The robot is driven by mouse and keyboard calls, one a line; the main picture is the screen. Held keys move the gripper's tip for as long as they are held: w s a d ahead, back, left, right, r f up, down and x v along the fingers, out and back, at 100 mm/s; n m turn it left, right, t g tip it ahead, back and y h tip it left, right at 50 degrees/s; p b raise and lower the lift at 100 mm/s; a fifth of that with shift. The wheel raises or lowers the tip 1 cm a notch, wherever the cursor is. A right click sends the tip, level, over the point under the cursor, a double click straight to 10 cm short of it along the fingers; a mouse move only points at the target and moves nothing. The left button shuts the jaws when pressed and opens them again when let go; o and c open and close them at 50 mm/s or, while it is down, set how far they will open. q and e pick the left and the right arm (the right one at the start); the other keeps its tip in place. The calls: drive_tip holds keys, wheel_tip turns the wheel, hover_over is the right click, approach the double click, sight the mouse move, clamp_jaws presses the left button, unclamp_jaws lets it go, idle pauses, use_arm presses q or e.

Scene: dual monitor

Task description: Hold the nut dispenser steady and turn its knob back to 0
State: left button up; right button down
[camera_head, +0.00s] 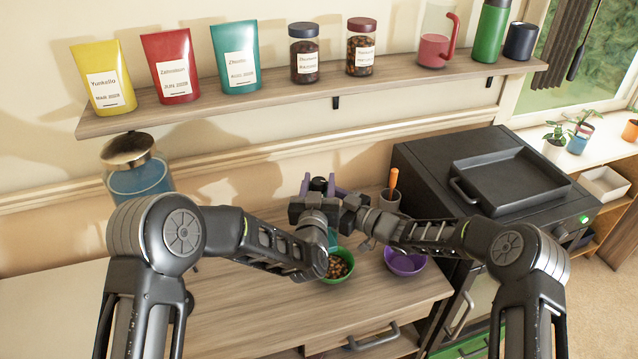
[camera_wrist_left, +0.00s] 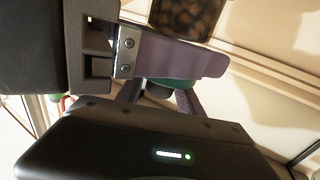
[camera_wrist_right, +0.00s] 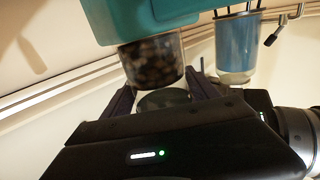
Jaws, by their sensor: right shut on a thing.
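The nut dispenser is mostly hidden behind my grippers in the head view; a bit of its teal body (camera_head: 332,240) shows below them. In the right wrist view its teal part (camera_wrist_right: 150,15) and clear nut container (camera_wrist_right: 152,62) show, with a dark green round part (camera_wrist_right: 165,99) between my right gripper's fingers (camera_wrist_right: 163,92). My right gripper (camera_head: 350,202) is shut on the dispenser. My left gripper (camera_head: 318,185) has its fingers apart around a dark round part. In the left wrist view (camera_wrist_left: 160,97) my right finger crosses close by. The knob's setting is hidden.
A green bowl of nuts (camera_head: 340,265) and a purple bowl (camera_head: 405,262) stand on the wooden counter (camera_head: 230,305). A grey cup (camera_head: 389,200) stands behind. A blue jar (camera_head: 140,178) is at left. The black oven (camera_head: 425,165) bounds the right; a shelf (camera_head: 290,103) runs above.

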use_arm(q)
drive_tip(key=shift+o, duration=0.9)
drive_tip(key=shift+f, duration=0.1)
drive_tip(key=shift+s, duration=0.1)
drive_tip(key=s+a, duration=0.1)
drive_tip(key=s, duration=1.1)
drive_tip(key=shift+a, duration=0.15)
